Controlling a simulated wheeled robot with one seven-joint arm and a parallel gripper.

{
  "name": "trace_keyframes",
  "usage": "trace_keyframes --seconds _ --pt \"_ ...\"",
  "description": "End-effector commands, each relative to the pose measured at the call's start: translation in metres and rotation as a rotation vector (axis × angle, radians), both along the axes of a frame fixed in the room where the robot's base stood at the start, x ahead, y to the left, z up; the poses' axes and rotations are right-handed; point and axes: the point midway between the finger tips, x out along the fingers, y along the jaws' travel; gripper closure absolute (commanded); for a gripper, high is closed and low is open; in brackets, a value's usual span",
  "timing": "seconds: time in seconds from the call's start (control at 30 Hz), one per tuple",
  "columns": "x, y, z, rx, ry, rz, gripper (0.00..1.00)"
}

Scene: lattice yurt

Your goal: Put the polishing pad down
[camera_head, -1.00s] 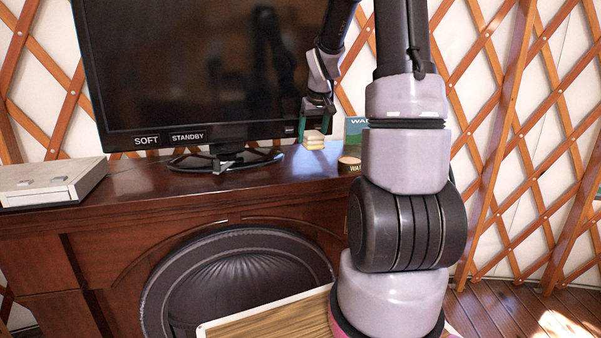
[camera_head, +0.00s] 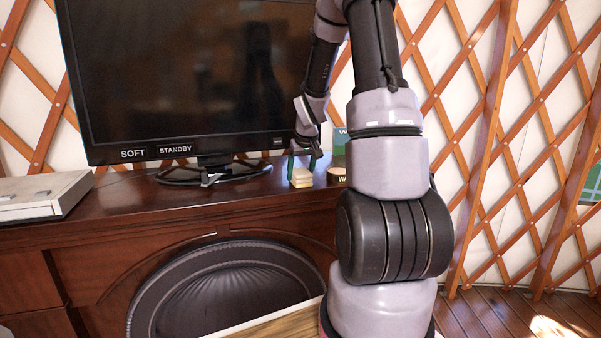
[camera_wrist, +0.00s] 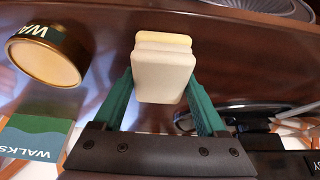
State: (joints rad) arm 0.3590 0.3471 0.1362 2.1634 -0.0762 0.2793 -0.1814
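The polishing pad (camera_head: 301,178) is a small cream block with a stepped, layered side. It is at the mantel top, right of the TV's foot; whether its underside rests on the wood is hard to tell. In the wrist view the pad (camera_wrist: 165,75) sits between the green fingers of my gripper (camera_wrist: 161,82), which lie against its two sides. In the head view my gripper (camera_head: 302,163) reaches down over the pad from above, and my arm covers much of the right side.
A round wooden tin (camera_wrist: 45,55) and an upright green card (camera_wrist: 38,135) marked WALKS stand close beside the pad. A large TV (camera_head: 180,80) labelled SOFT and STANDBY stands behind left on the dark wood mantel (camera_head: 120,205). A pale flat box (camera_head: 45,193) lies far left.

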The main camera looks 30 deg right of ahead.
Motion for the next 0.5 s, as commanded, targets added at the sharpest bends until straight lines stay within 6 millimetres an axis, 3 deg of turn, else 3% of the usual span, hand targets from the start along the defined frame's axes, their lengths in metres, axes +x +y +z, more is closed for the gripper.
trace_keyframes --seconds 0.03,0.07,0.33,0.5 --pt "0.000 0.000 0.000 0.000 0.000 0.000 0.11" --pt "0.000 0.000 0.000 0.000 0.000 0.000 0.00" --pt "0.000 0.000 0.002 0.000 0.000 0.000 0.00" --pt "-0.006 0.000 0.020 -0.001 -0.003 0.000 0.00"
